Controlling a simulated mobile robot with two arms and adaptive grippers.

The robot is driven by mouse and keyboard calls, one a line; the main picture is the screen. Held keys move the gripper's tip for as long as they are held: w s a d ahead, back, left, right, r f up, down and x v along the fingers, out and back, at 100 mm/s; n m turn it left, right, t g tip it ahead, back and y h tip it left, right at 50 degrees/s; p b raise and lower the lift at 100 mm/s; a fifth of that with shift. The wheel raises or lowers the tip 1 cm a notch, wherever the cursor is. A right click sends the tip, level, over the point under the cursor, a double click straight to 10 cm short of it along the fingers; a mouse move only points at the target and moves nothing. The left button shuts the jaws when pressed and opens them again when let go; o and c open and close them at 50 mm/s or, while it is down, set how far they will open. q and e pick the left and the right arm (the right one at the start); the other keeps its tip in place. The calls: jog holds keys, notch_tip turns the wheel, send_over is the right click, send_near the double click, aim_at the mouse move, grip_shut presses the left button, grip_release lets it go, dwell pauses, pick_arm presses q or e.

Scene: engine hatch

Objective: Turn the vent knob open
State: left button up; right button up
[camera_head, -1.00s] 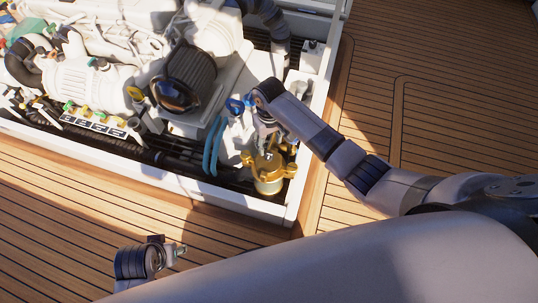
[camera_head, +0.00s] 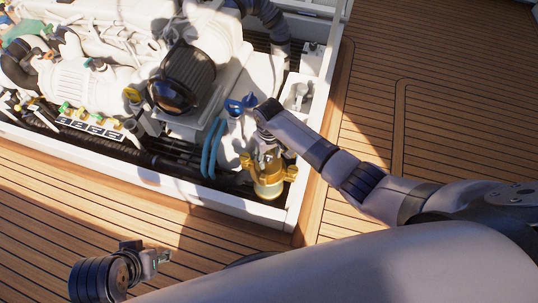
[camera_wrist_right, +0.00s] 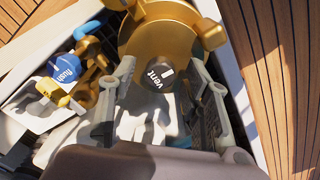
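The vent knob (camera_wrist_right: 158,78) is dark grey, with "vent" and a white mark on its face. It sits at the brass lid of the filter housing (camera_head: 268,185), near the hatch's front right corner. In the wrist view my right gripper (camera_wrist_right: 160,74) is open, one finger on each side of the knob, with visible gaps. In the head view my right gripper (camera_head: 267,150) hangs over the brass housing and hides the knob. My left gripper (camera_head: 158,258) is low at the left over the deck, empty; its finger opening is unclear.
A blue knob marked "flush" (camera_wrist_right: 65,68) and a yellow-handled fitting (camera_wrist_right: 52,90) lie left of the vent knob in the wrist view. Brass lugs (camera_wrist_right: 208,32) stick out around the lid. The white hatch rim (camera_head: 294,205) is close to the right. The wooden deck (camera_head: 450,110) beyond is clear.

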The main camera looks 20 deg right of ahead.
grip_shut()
dwell(0.3)
